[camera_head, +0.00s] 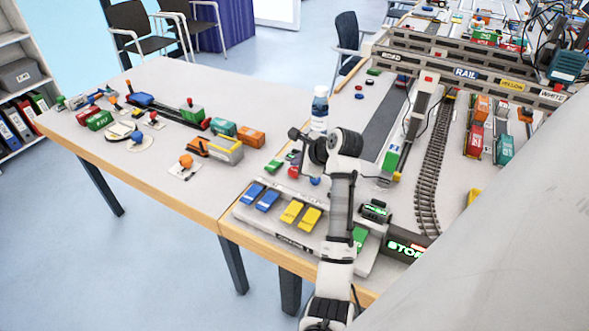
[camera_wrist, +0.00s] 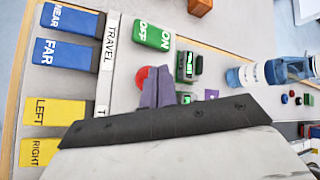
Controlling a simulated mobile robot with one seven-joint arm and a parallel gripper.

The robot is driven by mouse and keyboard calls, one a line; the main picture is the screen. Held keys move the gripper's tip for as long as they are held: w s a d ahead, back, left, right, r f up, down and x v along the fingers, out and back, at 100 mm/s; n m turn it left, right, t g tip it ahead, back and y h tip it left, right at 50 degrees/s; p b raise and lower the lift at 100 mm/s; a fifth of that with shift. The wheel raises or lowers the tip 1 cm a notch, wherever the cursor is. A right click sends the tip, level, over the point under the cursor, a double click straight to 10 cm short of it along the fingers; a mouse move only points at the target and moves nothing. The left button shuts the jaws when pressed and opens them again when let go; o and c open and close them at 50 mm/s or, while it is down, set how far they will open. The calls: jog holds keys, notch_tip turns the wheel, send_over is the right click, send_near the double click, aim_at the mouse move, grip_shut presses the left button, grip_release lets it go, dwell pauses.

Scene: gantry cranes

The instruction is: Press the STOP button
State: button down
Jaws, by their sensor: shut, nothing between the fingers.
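A round red button (camera_wrist: 142,77), partly hidden by my fingers, is on the light control panel in the wrist view. It also shows in the head view (camera_head: 293,172), below the dark end of my arm. I cannot read a label on it. My gripper (camera_wrist: 165,80) is shut and empty, its purple fingertips overlapping the button's right side in the picture. Whether they touch it I cannot tell. A black box with lit green lettering that reads like STOP (camera_head: 405,247) stands at the table's front edge, right of my arm.
Blue NEAR and FAR keys (camera_wrist: 68,52) and yellow LEFT and RIGHT keys (camera_wrist: 48,112) lie left of the button. A green ON/OFF switch (camera_wrist: 152,36) sits above it. A bottle (camera_head: 319,107) stands behind my gripper. Rails (camera_head: 432,165) and crane beams (camera_head: 470,72) fill the right side.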

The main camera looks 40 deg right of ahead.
jog(key=shift+r+p, duration=2.4)
jog(key=shift+p, duration=0.2)
jog(key=shift+f, duration=0.1)
